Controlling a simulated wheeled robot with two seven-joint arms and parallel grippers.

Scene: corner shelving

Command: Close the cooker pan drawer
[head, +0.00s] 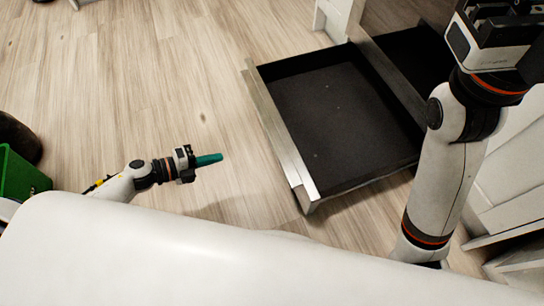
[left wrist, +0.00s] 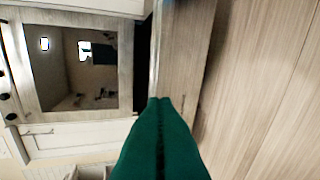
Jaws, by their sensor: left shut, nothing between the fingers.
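The pan drawer (head: 340,110) stands pulled out in the head view, with an empty black inside. Its long metal front (head: 277,130) faces left, towards my left gripper (head: 210,160). That gripper has green fingers, shut and empty, and is apart from the drawer front, to its left. In the left wrist view the shut fingers (left wrist: 160,125) point towards the drawer front (left wrist: 185,55), which shows sideways on. The cooker's oven door (left wrist: 80,65) with its dark window is beside it. My right gripper (head: 495,25) is at the top right; its fingertips cannot be made out.
White cabinets (head: 510,170) stand at the right behind my right arm. A green bin (head: 20,178) is at the left edge. The wooden floor (head: 150,80) left of the drawer is clear. A white cabinet end (head: 334,18) stands beyond the drawer.

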